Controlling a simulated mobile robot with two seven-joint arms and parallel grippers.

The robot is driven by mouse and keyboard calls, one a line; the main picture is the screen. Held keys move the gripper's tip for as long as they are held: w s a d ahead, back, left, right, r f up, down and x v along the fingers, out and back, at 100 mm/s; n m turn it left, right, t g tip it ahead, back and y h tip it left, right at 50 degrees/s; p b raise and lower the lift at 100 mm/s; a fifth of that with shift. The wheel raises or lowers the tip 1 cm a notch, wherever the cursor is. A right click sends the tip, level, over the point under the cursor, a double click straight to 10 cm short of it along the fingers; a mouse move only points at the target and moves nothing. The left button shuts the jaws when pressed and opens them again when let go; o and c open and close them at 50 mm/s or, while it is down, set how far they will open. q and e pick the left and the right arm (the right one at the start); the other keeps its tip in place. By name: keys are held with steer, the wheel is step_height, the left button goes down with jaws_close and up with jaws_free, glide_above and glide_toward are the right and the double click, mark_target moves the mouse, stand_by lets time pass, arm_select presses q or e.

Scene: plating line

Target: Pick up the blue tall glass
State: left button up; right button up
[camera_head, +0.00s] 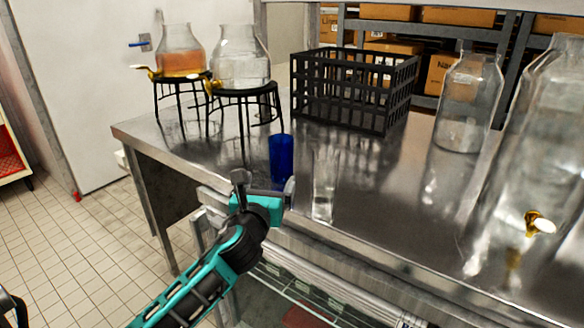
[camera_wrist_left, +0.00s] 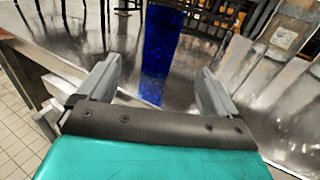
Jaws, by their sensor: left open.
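The blue tall glass (camera_head: 281,158) stands upright on the steel table near its front edge. My left gripper (camera_head: 264,187) is just in front of the glass, with its arm coming from the lower left. In the left wrist view the blue glass (camera_wrist_left: 162,52) rises beyond and between the two grey fingers (camera_wrist_left: 157,90), which are apart with nothing held. The glass shows nearer the left finger. I cannot tell the exact gap from fingers to glass. My right gripper is not in view.
A clear glass (camera_head: 325,180) stands right of the blue one on the steel table (camera_head: 385,205). Two dispensers (camera_head: 180,52) (camera_head: 240,60) on black stands are behind left. A black crate (camera_head: 352,92) is behind. Large clear bottles (camera_head: 468,100) stand to the right.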

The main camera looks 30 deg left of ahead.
mark_target(279, 164)
arm_select(q)
steer(key=x, duration=0.7)
steer(key=shift+a+r+b, duration=0.1)
steer(key=shift+b, duration=0.3)
steer(key=shift+w+a, duration=0.15)
steer(key=shift+w, duration=0.25)
steer(key=x, duration=0.2)
steer(key=b+x, duration=0.1)
steer(key=shift+w+f, duration=0.35)
steer(key=shift+w, duration=0.05)
steer(key=shift+w+a, duration=0.2)
steer(key=shift+w, duration=0.45)
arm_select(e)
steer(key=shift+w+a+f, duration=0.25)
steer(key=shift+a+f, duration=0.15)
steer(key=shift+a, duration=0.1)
